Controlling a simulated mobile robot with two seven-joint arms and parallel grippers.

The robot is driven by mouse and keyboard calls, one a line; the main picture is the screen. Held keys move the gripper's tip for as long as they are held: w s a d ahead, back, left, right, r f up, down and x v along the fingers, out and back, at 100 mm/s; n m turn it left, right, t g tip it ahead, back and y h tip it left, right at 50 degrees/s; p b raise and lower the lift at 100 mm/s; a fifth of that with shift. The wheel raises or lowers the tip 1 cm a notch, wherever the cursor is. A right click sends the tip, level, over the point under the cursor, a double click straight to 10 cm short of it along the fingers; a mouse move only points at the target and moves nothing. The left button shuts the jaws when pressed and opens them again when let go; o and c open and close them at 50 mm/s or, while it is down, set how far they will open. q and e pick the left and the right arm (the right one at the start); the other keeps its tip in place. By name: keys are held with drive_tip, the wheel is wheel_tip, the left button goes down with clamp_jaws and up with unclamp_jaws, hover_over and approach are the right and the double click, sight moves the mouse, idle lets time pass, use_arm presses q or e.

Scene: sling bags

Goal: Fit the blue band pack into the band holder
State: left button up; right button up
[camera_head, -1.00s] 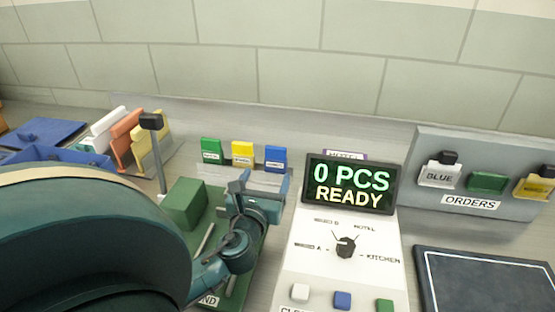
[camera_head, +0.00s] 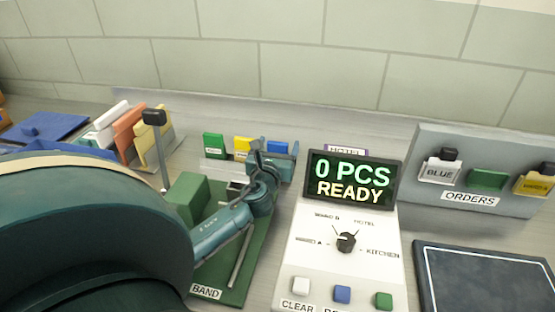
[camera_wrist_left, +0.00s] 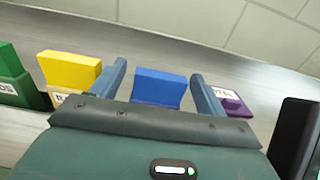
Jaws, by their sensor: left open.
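The blue band pack (camera_head: 277,148) stands at the right end of a row of packs at the back of the table. In the left wrist view the blue pack (camera_wrist_left: 159,87) sits between the two fingers of my left gripper (camera_wrist_left: 160,85), with a gap on each side. My left gripper (camera_head: 272,155) is open and reaches over the pack, partly hiding it in the head view. The green band holder (camera_head: 235,262), labelled BAND, lies in front, partly hidden by my left arm. My right gripper is not in view.
A green pack (camera_head: 213,146) and a yellow pack (camera_head: 243,147) stand left of the blue one. A purple HOTEL piece (camera_wrist_left: 230,102) is close to the right finger. The control box (camera_head: 330,270) reads 0 PCS READY. An ORDERS board (camera_head: 470,202) stands at right.

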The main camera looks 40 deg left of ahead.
use_arm(q)
drive_tip(key=c, duration=1.1)
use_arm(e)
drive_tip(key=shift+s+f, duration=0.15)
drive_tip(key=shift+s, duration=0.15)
use_arm(q)
drive_tip(key=shift+o, duration=0.2)
